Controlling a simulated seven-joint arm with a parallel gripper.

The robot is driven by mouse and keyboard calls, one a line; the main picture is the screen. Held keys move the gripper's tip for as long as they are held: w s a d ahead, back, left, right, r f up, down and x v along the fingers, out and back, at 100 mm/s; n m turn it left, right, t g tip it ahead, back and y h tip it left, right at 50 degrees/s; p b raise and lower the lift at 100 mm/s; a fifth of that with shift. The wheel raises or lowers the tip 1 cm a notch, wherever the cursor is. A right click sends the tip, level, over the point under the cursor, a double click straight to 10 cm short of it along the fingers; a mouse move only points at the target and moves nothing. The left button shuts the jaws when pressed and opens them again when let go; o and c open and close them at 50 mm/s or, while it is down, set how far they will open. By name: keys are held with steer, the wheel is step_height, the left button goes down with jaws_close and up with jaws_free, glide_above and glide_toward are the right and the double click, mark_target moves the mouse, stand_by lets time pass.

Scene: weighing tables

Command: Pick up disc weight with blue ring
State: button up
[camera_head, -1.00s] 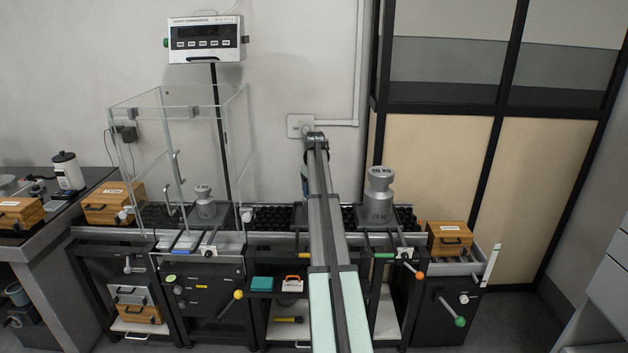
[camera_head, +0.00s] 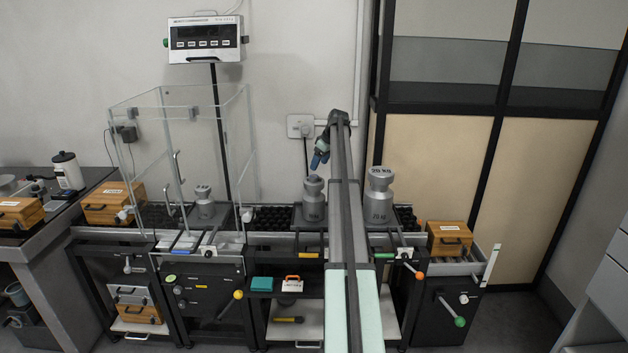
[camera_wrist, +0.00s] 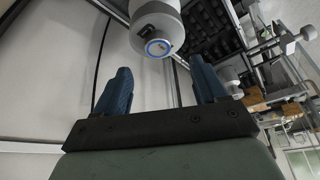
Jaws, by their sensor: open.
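A small pale disc with a blue ring (camera_wrist: 158,47) shows in the wrist view, on the top end of a grey metal weight (camera_wrist: 155,20). This weight (camera_head: 313,203) stands upright on the middle platform in the head view, where the disc is too small to make out. My gripper (camera_wrist: 162,72) is open and empty, its two blue fingers spread apart. The disc appears between and just beyond the fingertips, apart from them. In the head view my gripper (camera_head: 317,164) is just above the weight's top, partly hidden by my arm.
A larger 20 KG weight (camera_head: 379,200) stands to the right. A glass enclosure (camera_head: 150,150) with a smaller weight (camera_head: 204,203) stands to the left. Wooden boxes (camera_head: 450,238) flank the platforms. A wall socket (camera_head: 300,126) is behind.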

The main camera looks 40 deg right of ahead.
mark_target(314, 176)
steer(key=shift+x, duration=3.55)
steer(key=shift+d, duration=0.15)
steer(key=shift+c, duration=0.4)
steer(key=c, duration=1.2)
